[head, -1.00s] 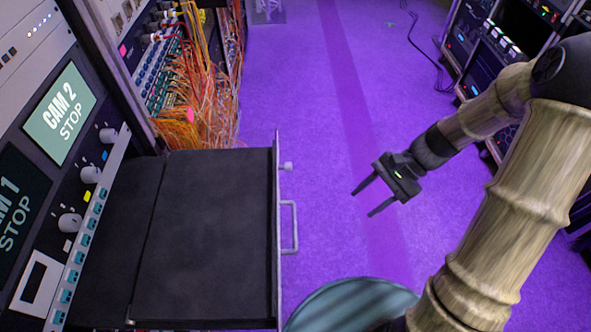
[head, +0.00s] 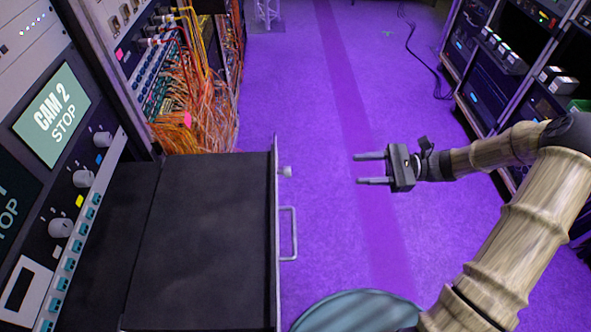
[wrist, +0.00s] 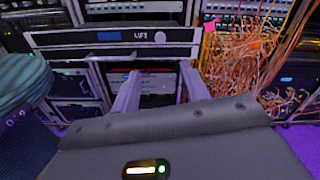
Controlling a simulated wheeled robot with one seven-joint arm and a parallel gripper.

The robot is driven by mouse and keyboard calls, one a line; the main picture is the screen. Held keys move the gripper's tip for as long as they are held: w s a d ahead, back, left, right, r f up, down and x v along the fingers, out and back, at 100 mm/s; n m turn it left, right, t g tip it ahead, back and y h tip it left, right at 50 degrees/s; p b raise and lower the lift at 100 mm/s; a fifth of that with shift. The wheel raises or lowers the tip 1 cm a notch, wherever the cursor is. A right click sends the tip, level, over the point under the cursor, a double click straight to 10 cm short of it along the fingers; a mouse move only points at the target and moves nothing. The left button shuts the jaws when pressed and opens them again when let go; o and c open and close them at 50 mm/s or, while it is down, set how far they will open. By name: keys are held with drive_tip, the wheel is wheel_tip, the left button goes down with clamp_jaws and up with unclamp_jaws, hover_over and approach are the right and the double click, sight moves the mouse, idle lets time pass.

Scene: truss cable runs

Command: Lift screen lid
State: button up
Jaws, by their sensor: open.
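A flat dark panel, likely the screen lid (head: 205,235), lies level on the drawer pulled out of the rack on the left. The drawer's narrow front (head: 277,230) has a pale handle (head: 294,234) and a small round knob (head: 286,171). My gripper (head: 358,169) is open and empty, right of the drawer front and apart from it, its fingers pointing left. In the wrist view, the drawer front (wrist: 75,53) with a "LIFT" label (wrist: 137,36) lies beyond my open fingers. The lid's top is not clearly seen there.
The left rack carries a "CAM 2 STOP" screen (head: 53,115) and knobs. Orange cables (head: 190,115) hang behind the drawer. Another equipment rack (head: 490,75) stands at the right. Purple floor (head: 330,110) is clear between them; a black cable (head: 425,60) lies farther back.

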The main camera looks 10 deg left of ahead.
drive_tip(key=p+x, duration=0.2)
drive_tip(key=x, duration=1.4)
drive_tip(key=shift+a+p, duration=0.3)
drive_tip(key=shift+a, duration=0.05)
clamp_jaws()
